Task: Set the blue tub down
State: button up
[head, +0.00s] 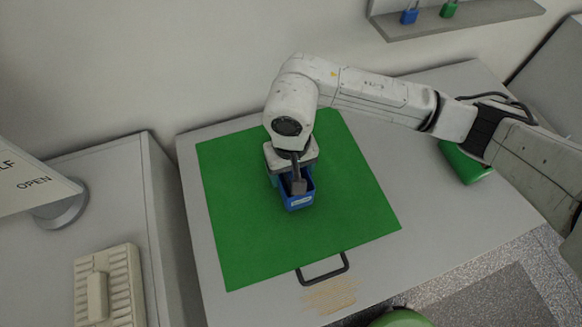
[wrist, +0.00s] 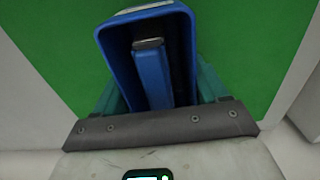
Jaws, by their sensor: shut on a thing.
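In the wrist view the tub (wrist: 112,45) is tilted in the picture and holds a long blue piece (wrist: 153,75) with a grey end.
A dark handle (head: 323,270) is at the table's (head: 440,235) front edge. A green object (head: 466,163) lies at the right, by my arm. A shelf (head: 470,18) with small blue and green items hangs on the wall. The mat around the tub is clear.

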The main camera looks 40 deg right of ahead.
jog(key=shift+f+b, duration=0.2)
jog(key=shift+b, duration=0.1)
jog(key=o, duration=1.3)
jog(key=shift+r, duration=0.1)
notch_tip(320, 180, up, 12)
jog(key=shift+r+b, duration=0.15)
jog(key=shift+b, duration=0.75)
